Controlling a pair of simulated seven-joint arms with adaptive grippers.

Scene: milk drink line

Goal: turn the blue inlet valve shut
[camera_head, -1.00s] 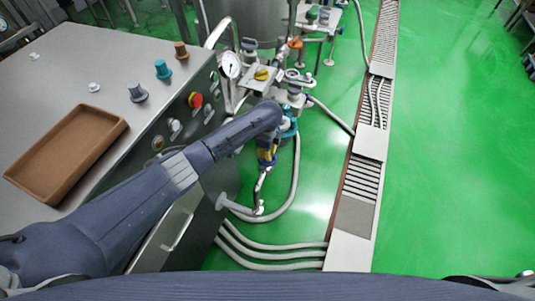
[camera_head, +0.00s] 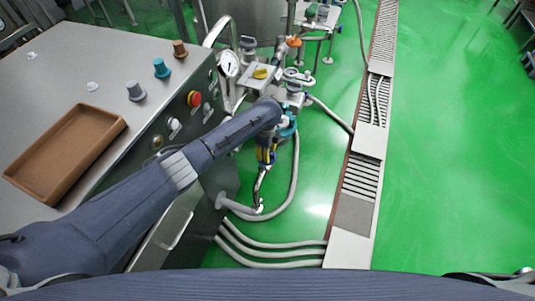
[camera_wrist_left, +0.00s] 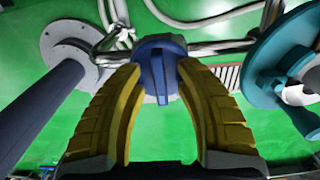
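The blue inlet valve (camera_wrist_left: 158,72) shows in the left wrist view as a round blue knob with a raised bar across its middle. My left gripper (camera_wrist_left: 158,68) has yellow ribbed fingers, one on each side of this knob. The fingertips are at the knob's edges, with visible gaps between them and the bar. Whether they touch the knob's rim I cannot tell. In the head view my left gripper (camera_head: 266,155) is low beside the pipework, and my own arm hides part of it and of the valve. My right gripper is not in view.
A teal round fitting (camera_wrist_left: 285,65) is close on the right in the wrist view. A round grey flange (camera_wrist_left: 75,50) is at the left. A pressure gauge (camera_head: 228,64), a red button (camera_head: 194,98) and a brown tray (camera_head: 66,155) are near my left arm. Green floor (camera_head: 460,150) is clear at right.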

